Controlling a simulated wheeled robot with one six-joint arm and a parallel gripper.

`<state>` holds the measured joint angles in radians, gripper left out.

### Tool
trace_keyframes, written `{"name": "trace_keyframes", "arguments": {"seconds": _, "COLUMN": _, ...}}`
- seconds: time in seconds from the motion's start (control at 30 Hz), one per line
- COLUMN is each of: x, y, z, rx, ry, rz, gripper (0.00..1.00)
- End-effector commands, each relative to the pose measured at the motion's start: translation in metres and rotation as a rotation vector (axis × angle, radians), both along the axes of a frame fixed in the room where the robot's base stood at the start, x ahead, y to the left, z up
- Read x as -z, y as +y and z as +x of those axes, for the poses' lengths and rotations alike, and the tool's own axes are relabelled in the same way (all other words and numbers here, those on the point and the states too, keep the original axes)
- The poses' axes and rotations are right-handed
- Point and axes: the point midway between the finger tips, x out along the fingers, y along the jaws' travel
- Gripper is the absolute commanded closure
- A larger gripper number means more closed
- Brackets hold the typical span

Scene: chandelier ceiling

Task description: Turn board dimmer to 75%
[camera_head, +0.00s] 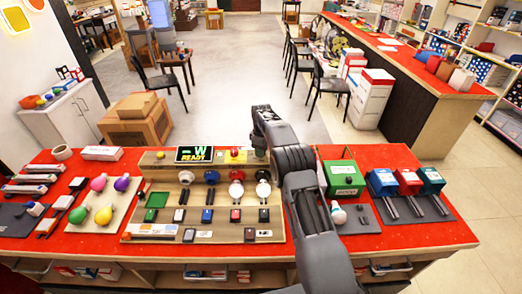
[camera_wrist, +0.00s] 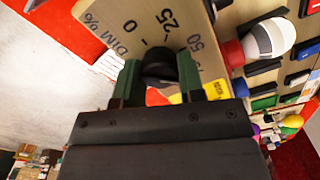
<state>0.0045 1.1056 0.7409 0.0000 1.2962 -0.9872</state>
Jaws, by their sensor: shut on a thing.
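The wooden test board (camera_head: 134,219) lies on the red table, with a raised back ledge carrying a display that reads "-W READY" (camera_head: 194,154). In the wrist view the black dimmer knob (camera_wrist: 159,62) sits on the board's panel by a printed "DIM %" scale (camera_wrist: 127,27) showing 0, 25 and 50; another number is partly covered. My gripper (camera_wrist: 160,77) has its green fingers on both sides of the knob, shut on it. The knob's pointer is not discernible. In the head view my arm and gripper (camera_head: 261,140) reach the ledge's right end and hide the knob.
A green box (camera_head: 341,178) stands right of my arm, with blue, red and teal boxes (camera_head: 408,181) beyond. Colored bulbs (camera_head: 104,214) lie at left. Open floor lies behind the table.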

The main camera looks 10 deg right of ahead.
Motion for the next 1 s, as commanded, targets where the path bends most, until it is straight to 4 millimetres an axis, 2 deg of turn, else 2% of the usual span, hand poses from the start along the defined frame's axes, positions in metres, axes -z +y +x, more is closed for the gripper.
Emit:
{"name": "trace_keyframes", "arguments": {"seconds": 0.27, "x": -0.002, "y": 0.0, "z": 0.001, "rx": 0.0, "ry": -0.006, "rz": 0.001, "gripper": 0.87}}
{"name": "trace_keyframes", "arguments": {"seconds": 0.3, "x": -0.002, "y": 0.0, "z": 0.001, "rx": 0.001, "ry": -0.006, "rz": 0.001, "gripper": 0.61}}
{"name": "trace_keyframes", "arguments": {"seconds": 0.53, "x": -0.001, "y": 0.0, "z": 0.001, "rx": 0.001, "ry": -0.003, "rz": 0.001, "gripper": 0.39}}
{"name": "trace_keyframes", "arguments": {"seconds": 0.83, "x": -0.003, "y": 0.0, "z": 0.001, "rx": 0.001, "ry": -0.003, "rz": 0.001, "gripper": 0.39}}
{"name": "trace_keyframes", "arguments": {"seconds": 1.0, "x": -0.024, "y": 0.0, "z": 0.001, "rx": 0.001, "ry": -0.007, "rz": 0.0, "gripper": 0.39}}
